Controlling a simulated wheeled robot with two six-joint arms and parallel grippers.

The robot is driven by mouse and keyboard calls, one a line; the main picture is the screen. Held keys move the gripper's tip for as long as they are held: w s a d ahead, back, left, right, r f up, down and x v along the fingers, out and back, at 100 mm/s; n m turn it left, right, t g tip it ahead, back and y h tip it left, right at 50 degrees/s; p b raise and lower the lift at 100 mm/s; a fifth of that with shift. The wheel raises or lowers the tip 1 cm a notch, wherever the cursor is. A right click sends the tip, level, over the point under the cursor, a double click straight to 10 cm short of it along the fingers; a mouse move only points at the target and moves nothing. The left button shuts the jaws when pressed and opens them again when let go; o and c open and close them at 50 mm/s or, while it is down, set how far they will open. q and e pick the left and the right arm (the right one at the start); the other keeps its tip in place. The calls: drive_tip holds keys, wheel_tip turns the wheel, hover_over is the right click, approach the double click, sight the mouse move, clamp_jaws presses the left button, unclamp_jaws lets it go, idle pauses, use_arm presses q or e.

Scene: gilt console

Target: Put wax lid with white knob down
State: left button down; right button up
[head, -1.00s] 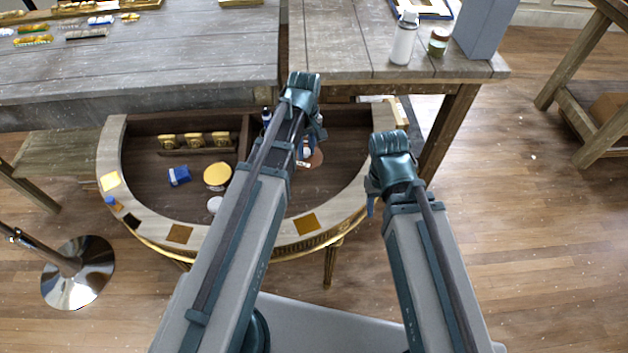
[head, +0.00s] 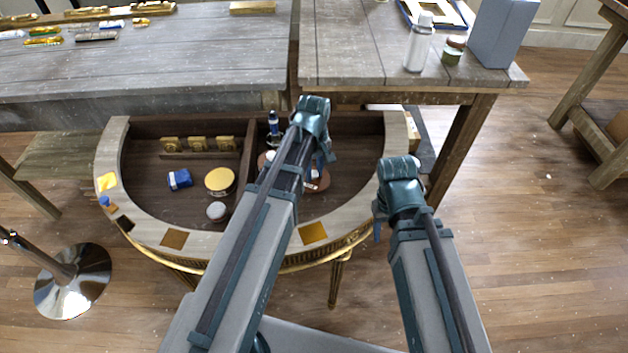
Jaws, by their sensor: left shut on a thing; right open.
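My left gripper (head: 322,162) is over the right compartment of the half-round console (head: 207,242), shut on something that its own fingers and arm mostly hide. I take this to be the wax lid, but no white knob can be made out clearly. A reddish-brown round piece (head: 322,184) shows just below the gripper, with small pale marks beside it. Whether it touches the gripper cannot be told. My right gripper (head: 381,222) is open and empty, in front of the console's right end.
The left compartment holds a gold-topped round tin (head: 220,181), a small white round piece (head: 217,211) and a blue packet (head: 180,179). A dark blue bottle (head: 273,126) stands behind my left arm. A spray bottle (head: 419,45) and jar (head: 454,50) stand on the table behind.

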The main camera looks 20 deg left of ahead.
sight(314, 173)
use_arm(q)
drive_tip(key=shift+f+b, duration=0.95)
drive_tip(key=shift+f, duration=0.4)
drive_tip(key=shift+f, duration=0.15)
drive_tip(key=c, duration=0.6)
unclamp_jaws()
wheel_tip(314, 173, up, 12)
drive_tip(key=p, duration=1.2)
drive_tip(key=shift+r, duration=0.25)
drive_tip(key=s+d+m, duration=0.3)
drive_tip(key=s+m, duration=0.1)
drive_tip(key=s+d+m, duration=0.4)
drive_tip(key=s+m, duration=0.1)
drive_tip(key=s+d+m+y, duration=0.1)
drive_tip(key=s+d+m, duration=0.2)
drive_tip(key=s+m, duration=0.1)
drive_tip(key=shift+s+d, duration=0.25)
drive_tip(key=shift+s, duration=0.4)
